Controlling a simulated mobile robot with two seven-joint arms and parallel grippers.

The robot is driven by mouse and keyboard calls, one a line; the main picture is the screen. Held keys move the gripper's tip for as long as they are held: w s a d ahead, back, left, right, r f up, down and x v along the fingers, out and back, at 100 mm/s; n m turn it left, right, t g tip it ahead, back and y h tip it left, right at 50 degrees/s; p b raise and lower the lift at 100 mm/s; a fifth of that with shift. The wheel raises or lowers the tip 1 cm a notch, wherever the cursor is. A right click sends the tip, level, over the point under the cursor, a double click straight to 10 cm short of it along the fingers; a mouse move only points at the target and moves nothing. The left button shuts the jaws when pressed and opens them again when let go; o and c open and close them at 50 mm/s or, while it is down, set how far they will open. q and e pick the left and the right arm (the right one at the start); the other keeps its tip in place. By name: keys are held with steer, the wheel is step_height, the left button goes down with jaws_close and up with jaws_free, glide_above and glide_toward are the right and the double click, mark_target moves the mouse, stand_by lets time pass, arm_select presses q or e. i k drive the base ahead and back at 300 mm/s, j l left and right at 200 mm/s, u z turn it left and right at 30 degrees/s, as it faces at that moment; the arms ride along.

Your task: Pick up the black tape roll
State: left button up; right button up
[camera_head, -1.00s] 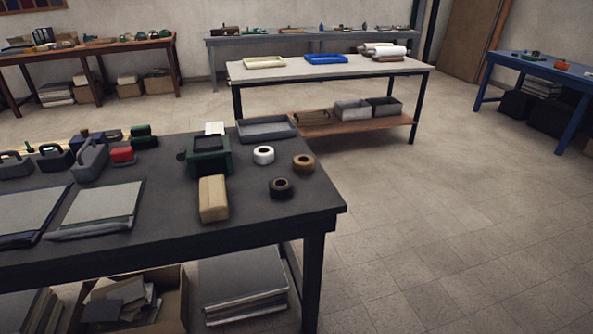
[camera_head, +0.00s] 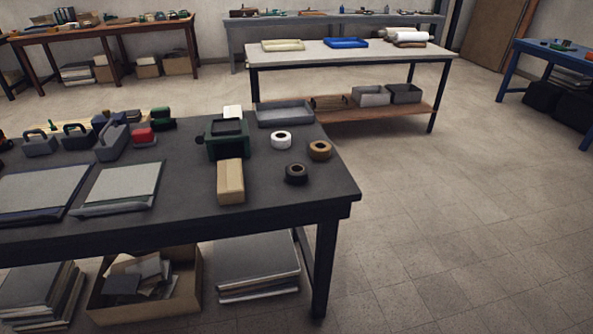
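The black tape roll (camera_head: 296,173) lies flat on the dark table (camera_head: 180,217), near its right end. A brown tape roll (camera_head: 319,150) lies behind it to the right, and a white tape roll (camera_head: 281,140) lies behind it to the left. The rolls stand apart from one another. Neither of my grippers shows in the head view.
A tan block (camera_head: 230,181) lies left of the black roll, with a green box-like holder (camera_head: 227,138) behind it. A grey tray (camera_head: 284,114) sits at the far edge. Open floor (camera_head: 440,240) lies to the right. A white-topped table (camera_head: 350,55) stands behind.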

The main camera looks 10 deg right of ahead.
mark_target(296, 173)
steer(key=i+j, duration=0.5)
steer(key=i+j+z, duration=0.1)
steer(key=z, duration=0.25)
steer(key=i+j+z, duration=0.15)
steer(key=z, duration=0.2)
steer(key=i+j+z, duration=0.1)
steer(key=z, duration=0.25)
steer(key=j, duration=0.1)
